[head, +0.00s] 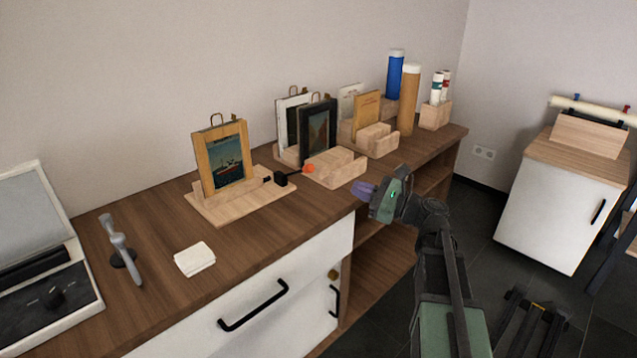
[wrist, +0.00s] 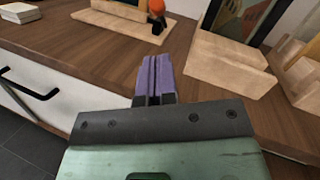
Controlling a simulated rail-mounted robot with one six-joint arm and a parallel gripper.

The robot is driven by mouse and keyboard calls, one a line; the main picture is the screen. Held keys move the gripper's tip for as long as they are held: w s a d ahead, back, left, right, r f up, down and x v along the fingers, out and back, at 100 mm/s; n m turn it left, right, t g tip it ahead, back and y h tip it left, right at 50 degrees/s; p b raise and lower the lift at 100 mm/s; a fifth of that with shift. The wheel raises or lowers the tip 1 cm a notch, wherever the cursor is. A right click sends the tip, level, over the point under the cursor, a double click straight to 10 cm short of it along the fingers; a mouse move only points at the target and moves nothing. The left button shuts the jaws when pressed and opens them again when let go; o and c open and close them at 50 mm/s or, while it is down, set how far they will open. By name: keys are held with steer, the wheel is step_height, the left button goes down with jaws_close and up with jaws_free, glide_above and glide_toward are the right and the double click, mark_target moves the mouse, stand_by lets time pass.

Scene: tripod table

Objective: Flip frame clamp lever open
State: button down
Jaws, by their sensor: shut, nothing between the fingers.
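A wooden picture frame (head: 222,160) with a ship picture stands on a light wooden base (head: 240,204). A small black clamp (head: 281,181) sits at the base's right end, and its dark lever reaches right to an orange knob (head: 309,168).
A wooden stand (head: 337,170) with dark and white frames stands right of the knob; its block also shows in the wrist view (wrist: 232,68). A white pad (head: 194,259) and a grey-handled tool (head: 119,247) lie farther left. The counter's front strip (head: 290,225) is clear.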

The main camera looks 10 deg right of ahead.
steer(key=p+x, duration=0.1)
steer(key=x, duration=0.9)
steer(key=shift+a, duration=0.1)
steer(key=shift+r, duration=0.1)
